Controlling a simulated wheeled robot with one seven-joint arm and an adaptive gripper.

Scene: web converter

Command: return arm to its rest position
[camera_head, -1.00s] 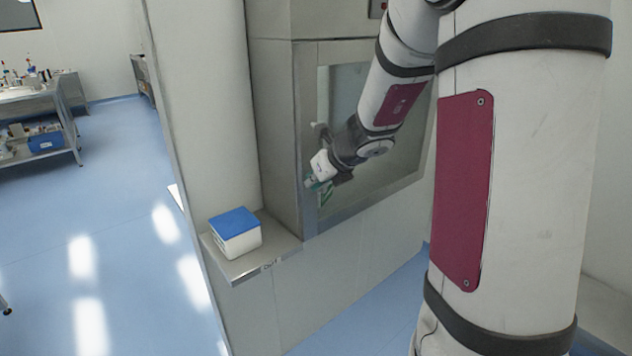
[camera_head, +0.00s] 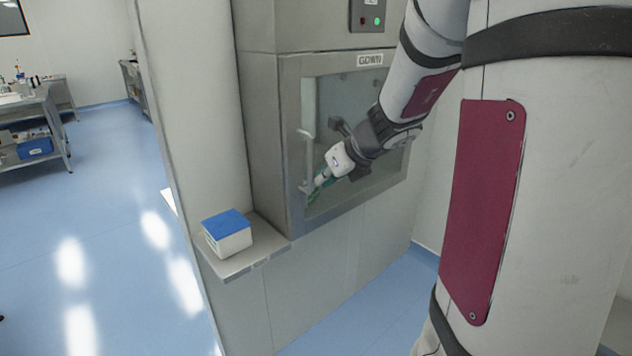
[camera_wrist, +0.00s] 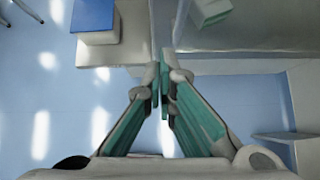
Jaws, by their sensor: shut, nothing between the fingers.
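My gripper (camera_head: 313,193) is in front of the glass door (camera_head: 340,115) of a steel pass-through hatch, low by the door's left side. My arm reaches down to it from the upper right. In the wrist view my gripper (camera_wrist: 161,85) has its green fingers brought together at the tips, with nothing between them. The door looks shut. Its handle (camera_head: 306,160) is on the left edge, close to the gripper; I cannot tell whether they touch.
A white box with a blue lid (camera_head: 228,233) sits on a steel shelf (camera_head: 240,265) left of the hatch. A green-and-white item (camera_wrist: 210,10) shows at the top of the wrist view. A green light (camera_head: 377,21) glows above the hatch. Open blue floor lies left.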

